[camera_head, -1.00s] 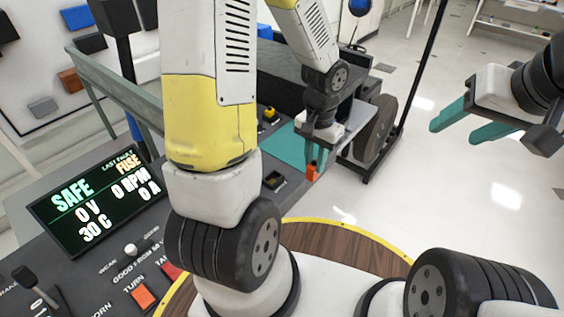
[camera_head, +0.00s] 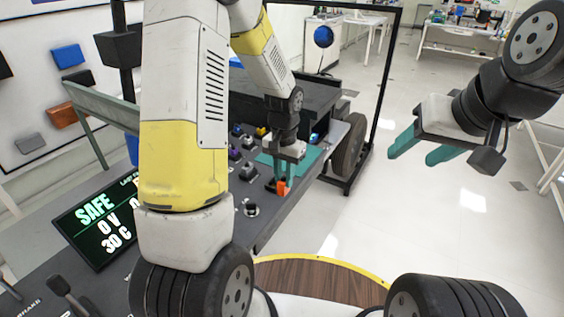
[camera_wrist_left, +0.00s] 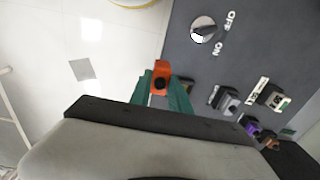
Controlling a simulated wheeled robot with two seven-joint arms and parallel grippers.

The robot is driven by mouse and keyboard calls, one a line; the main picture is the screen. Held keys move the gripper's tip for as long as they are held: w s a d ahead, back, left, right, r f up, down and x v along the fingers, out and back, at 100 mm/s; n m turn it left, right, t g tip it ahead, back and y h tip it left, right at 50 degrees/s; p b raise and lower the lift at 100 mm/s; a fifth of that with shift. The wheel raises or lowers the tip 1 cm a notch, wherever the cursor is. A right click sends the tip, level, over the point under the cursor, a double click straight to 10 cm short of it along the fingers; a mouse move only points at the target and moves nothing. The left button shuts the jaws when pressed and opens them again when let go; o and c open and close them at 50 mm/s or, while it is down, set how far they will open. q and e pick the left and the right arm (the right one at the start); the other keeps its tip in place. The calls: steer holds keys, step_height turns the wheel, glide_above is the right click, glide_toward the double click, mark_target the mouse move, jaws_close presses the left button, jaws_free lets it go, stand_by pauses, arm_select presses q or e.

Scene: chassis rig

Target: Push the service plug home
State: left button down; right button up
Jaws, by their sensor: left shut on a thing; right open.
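My left gripper (camera_head: 285,180) is shut on the orange plug (camera_head: 282,187) at the outer edge of the grey panel. In the left wrist view the orange plug (camera_wrist_left: 161,70) sits between the teal fingers (camera_wrist_left: 161,92), with a dark round spot on its face. A dark socket-like block (camera_head: 270,186) shows just left of the plug in the head view. Whether the plug touches it I cannot tell. My right gripper (camera_head: 425,150) is open and empty, in the air above the floor at right.
The rotary ON/OFF knob (camera_wrist_left: 203,29) is on the panel near the plug. Several coloured connectors (camera_wrist_left: 255,131) line the panel. The display (camera_head: 108,222) reads SAFE, 0 V, 30 C. My left arm hides part of the panel. The floor to the right is clear.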

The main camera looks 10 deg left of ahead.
arm_select(q)
steer(key=w+a, duration=0.1)
steer(key=w, duration=0.1)
steer(key=w+a, duration=0.3)
steer(key=w, duration=0.1)
steer(key=shift+w+a+f, duration=0.2)
steer(key=shift+f, duration=1.9)
steer(key=shift+f, duration=0.15)
steer(key=c, duration=1.2)
jaws_free()
steer(key=shift+w, duration=0.1)
step_height(320, 180, up, 12)
steer(key=s+r+n+t, duration=0.1)
steer(key=s+r+t, duration=0.2)
steer(key=s+r, duration=0.75)
steer(key=s+d+r+n+t+h, duration=0.1)
steer(key=s+r, duration=0.2)
steer(key=s, duration=0.4)
steer(key=s+d+r+n+t+h, duration=0.1)
steer(key=s+r+t, duration=0.1)
steer(key=s, duration=0.4)
steer(key=shift+v, duration=0.9)
